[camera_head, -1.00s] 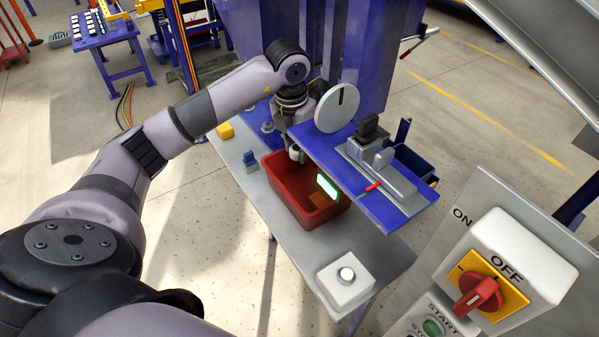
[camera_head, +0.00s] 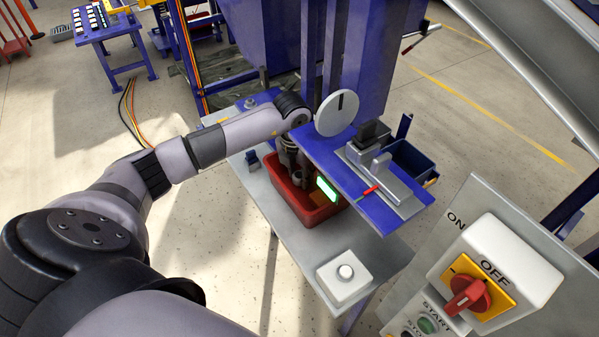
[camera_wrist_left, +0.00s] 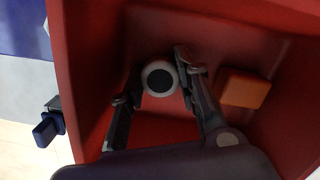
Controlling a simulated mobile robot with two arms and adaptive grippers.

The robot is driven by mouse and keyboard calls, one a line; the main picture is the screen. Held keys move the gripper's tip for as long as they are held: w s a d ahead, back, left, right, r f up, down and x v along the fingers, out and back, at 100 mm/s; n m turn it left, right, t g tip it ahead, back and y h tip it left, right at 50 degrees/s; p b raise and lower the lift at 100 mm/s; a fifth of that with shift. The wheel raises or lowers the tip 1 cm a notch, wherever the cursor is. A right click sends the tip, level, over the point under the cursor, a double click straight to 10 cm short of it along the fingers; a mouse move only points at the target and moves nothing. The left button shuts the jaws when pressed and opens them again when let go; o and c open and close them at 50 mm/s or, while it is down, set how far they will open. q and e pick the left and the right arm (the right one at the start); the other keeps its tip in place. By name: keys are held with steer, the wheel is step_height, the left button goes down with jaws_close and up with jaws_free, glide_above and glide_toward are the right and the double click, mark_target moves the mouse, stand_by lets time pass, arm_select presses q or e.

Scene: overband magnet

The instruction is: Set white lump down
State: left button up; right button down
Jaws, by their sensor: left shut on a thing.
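The white lump (camera_wrist_left: 160,77) is a round white piece with a dark round face, seen in the left wrist view. My left gripper (camera_wrist_left: 159,82) is shut on it, one finger on each side. The gripper, which also shows in the head view (camera_head: 298,176), points down inside the red bin (camera_head: 318,216). In the head view the lump is hard to make out in the shade. I cannot tell whether it touches the bin floor. My right gripper is not in view.
An orange block (camera_wrist_left: 244,90) lies in the bin, right of the gripper in the wrist view. A blue shelf (camera_head: 386,217) with a grey fixture overhangs the bin's right side. A white button box (camera_head: 344,277) stands in front on the grey table.

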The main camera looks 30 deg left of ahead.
mark_target(296, 179)
arm_select(q)
steer(key=shift+o, duration=1.4)
steer(key=shift+f, duration=0.1)
steer(key=o, duration=0.5)
steer(key=shift+c, duration=0.2)
steer(key=shift+r, duration=0.25)
step_height(296, 179, up, 12)
steer(key=s+b, duration=0.1)
steer(key=b, duration=0.1)
steer(key=shift+s+f, duration=0.15)
steer(key=shift+s, duration=0.1)
steer(key=shift+f, duration=0.1)
